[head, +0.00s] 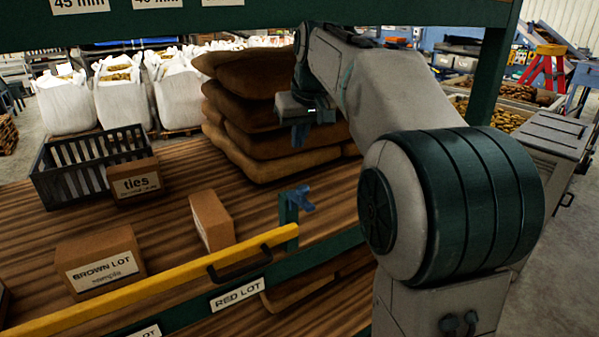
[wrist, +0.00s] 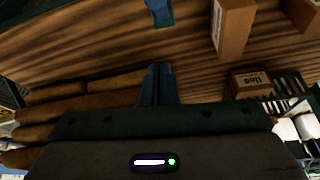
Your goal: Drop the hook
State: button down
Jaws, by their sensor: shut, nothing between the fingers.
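A blue hook (head: 299,198) sits at the top of a short green post (head: 288,213) on the shelf's front edge. It stands above the right end of a yellow bar (head: 170,285) with a black handle (head: 240,264). The bar's end is beside the post; I cannot tell whether they touch. My gripper (head: 300,136) is above and behind the hook, apart from it, near the stacked sacks. Its fingers also show in the wrist view (wrist: 157,72), shut and empty. A blue piece, seemingly the hook (wrist: 160,12), shows at that view's top edge.
Brown sacks (head: 265,110) are stacked close behind my gripper. A small box (head: 211,221), a ties box (head: 136,183), a brown lot box (head: 100,262) and a black crate (head: 90,165) stand on the wooden shelf (head: 335,190). A green beam (head: 250,22) crosses above.

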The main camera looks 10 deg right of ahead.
send_over(299, 196)
jog(key=w, duration=0.4)
jog(key=f, duration=0.6)
jog(key=f+p, duration=0.1)
jog(key=f, duration=0.2)
jog(key=shift+a+f, duration=0.15)
jog(key=shift+a, duration=0.15)
jog(key=s, duration=0.3)
jog(key=shift+s+d, duration=0.2)
jog(key=shift+d, duration=0.05)
jog(key=shift+s, duration=0.3)
jog(key=shift+s+d, duration=0.1)
jog(key=shift+f, duration=0.2)
jog(key=shift+s+d+f+b, duration=0.1)
jog(key=shift+b, duration=0.4)
jog(key=shift+s, duration=0.1)
jog(key=shift+t+b, duration=0.3)
jog(key=shift+b, duration=0.05)
